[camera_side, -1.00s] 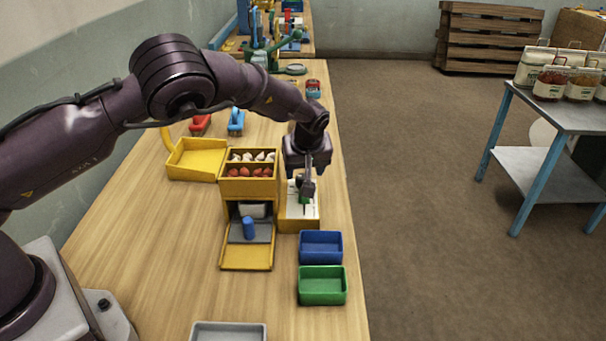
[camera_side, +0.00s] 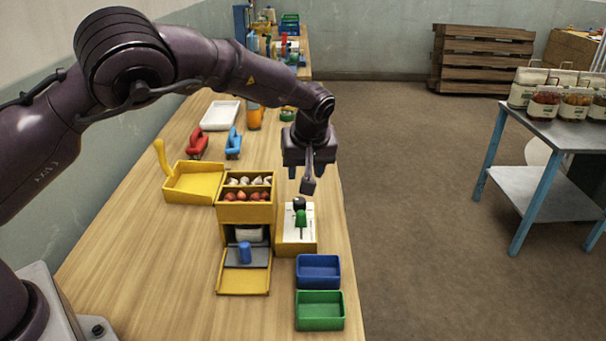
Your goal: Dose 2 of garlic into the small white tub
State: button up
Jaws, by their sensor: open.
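A yellow dispenser (camera_side: 245,212) stands mid-table with two top bins. The far bin holds white garlic bulbs (camera_side: 248,181) and the near bin holds reddish round items (camera_side: 246,196). A white container (camera_side: 249,234), seemingly the small white tub, sits in the bay below, partly hidden by the dispenser. Right of the dispenser is a yellow box with a white top (camera_side: 291,232), bearing a green lever (camera_side: 301,220) and a black knob (camera_side: 299,204). My gripper (camera_side: 302,180) is open and empty above this box, apart from both.
A blue bin (camera_side: 318,271) and a green bin (camera_side: 320,311) stand in front of the lever box, near the table's right edge. A yellow scoop-like tray (camera_side: 194,183), red (camera_side: 197,143) and blue (camera_side: 233,144) tools and a white tray (camera_side: 220,115) lie behind. The table's front left is clear.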

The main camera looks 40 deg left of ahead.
aim_at(299, 200)
notch_tip(299, 200, down, 2)
jog(key=m+g, duration=0.1)
jog(key=m, duration=0.3)
jog(key=shift+w+f+h, duration=0.1)
jog(key=shift+f+h, duration=0.05)
jog(key=shift+h, duration=0.25)
jog(key=m, duration=0.2)
jog(key=m+g, duration=0.1)
jog(key=shift+w+a+f+h, duration=0.15)
jog(key=shift+w+f+h, duration=0.05)
jog(key=shift+f+h, duration=0.1)
jog(key=w+a+r+m+h, duration=0.2)
jog(key=a+r+m, duration=0.2)
jog(key=m, duration=0.6)
jog(key=f, duration=1.2)
jog(key=shift+w+a+f, duration=0.2)
jog(key=shift+f, duration=0.15)
jog(key=shift+m, duration=0.3)
jog(key=c, duration=0.6)
